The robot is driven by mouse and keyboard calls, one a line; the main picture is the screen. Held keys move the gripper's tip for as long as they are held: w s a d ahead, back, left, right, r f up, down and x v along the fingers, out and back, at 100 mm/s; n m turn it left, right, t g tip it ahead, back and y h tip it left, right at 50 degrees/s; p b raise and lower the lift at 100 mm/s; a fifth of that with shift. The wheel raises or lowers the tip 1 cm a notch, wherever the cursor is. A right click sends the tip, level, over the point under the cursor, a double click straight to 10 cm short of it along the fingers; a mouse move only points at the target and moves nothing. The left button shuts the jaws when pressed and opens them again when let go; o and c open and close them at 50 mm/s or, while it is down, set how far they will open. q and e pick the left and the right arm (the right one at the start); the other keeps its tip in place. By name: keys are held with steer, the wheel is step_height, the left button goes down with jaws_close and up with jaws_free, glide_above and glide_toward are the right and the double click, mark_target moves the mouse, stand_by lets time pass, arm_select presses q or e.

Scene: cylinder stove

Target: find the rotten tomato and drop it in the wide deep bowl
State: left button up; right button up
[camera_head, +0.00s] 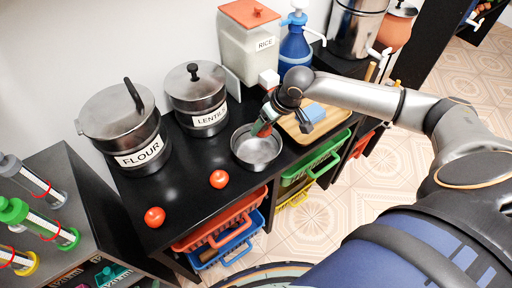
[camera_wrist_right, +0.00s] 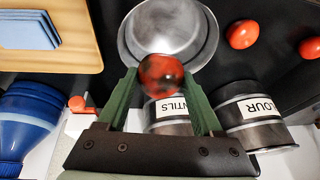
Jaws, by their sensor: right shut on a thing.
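My right gripper (camera_head: 263,126) is shut on the rotten tomato (camera_wrist_right: 160,75), a red tomato with dark patches that shows between the green fingers in the right wrist view. In the head view the gripper is at the back right rim of the wide deep bowl (camera_head: 257,153), with the tomato partly hidden by the fingers. The bowl is metal, and it shows behind the tomato in the right wrist view (camera_wrist_right: 190,38); its visible inside is empty. My left gripper is not in view.
Two plain red tomatoes, one nearer the bowl (camera_head: 219,179) and one at the left (camera_head: 155,217), lie on the black counter (camera_head: 185,190). A flour pot (camera_head: 125,125), a lentils pot (camera_head: 198,100) and a rice container (camera_head: 249,45) stand behind. A wooden board (camera_head: 325,123) lies right.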

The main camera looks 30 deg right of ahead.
steer(key=o, duration=1.4)
steer(key=shift+o, duration=0.2)
steer(key=shift+r, duration=0.1)
steer(key=p+v, duration=0.1)
steer(key=v, duration=1.1)
steer(key=shift+s+r, duration=0.15)
steer(key=shift+d, duration=0.1)
